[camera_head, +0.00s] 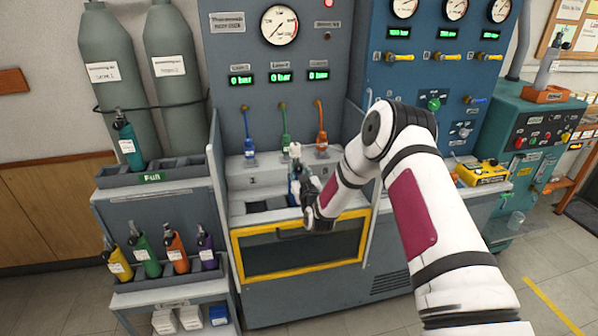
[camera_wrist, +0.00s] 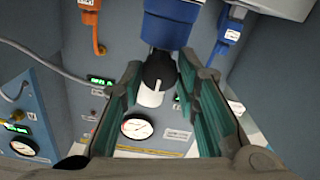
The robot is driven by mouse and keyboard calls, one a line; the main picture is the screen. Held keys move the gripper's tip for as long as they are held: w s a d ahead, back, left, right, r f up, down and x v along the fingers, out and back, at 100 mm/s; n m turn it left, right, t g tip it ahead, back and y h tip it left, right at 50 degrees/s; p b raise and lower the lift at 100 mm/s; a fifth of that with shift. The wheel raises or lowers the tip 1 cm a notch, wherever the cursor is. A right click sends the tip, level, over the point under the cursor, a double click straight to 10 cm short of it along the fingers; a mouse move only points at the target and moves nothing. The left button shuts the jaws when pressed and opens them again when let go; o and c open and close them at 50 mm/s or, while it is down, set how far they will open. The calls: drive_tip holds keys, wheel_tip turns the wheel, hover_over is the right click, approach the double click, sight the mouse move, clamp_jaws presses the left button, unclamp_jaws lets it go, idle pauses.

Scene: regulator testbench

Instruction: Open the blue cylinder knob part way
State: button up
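The blue cylinder (camera_wrist: 170,24) is at the top of the wrist view, with a black neck and valve (camera_wrist: 158,68) ending in a white-and-black knob (camera_wrist: 150,95). My gripper (camera_wrist: 160,72) has its two green-padded fingers on either side of the valve and knob. The fingers are open, with visible gaps on both sides, and appear not to touch it. In the head view my gripper (camera_head: 300,178) is over the test bay of the bench; a small piece of the blue cylinder (camera_head: 293,189) seems to show beside it, mostly hidden by my wrist.
Blue (camera_head: 250,148) and orange (camera_head: 322,142) hose connectors hang behind the bay. A yellow-framed window (camera_head: 290,258) is below. Several coloured cylinders, including a yellow one (camera_head: 117,260), stand on the lower rack.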

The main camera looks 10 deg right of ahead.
clamp_jaws()
drive_tip(key=n, duration=0.2)
drive_tip(key=shift+a+n, duration=0.1)
drive_tip(key=shift+n, duration=2.5)
drive_tip(key=o, duration=0.7)
unclamp_jaws()
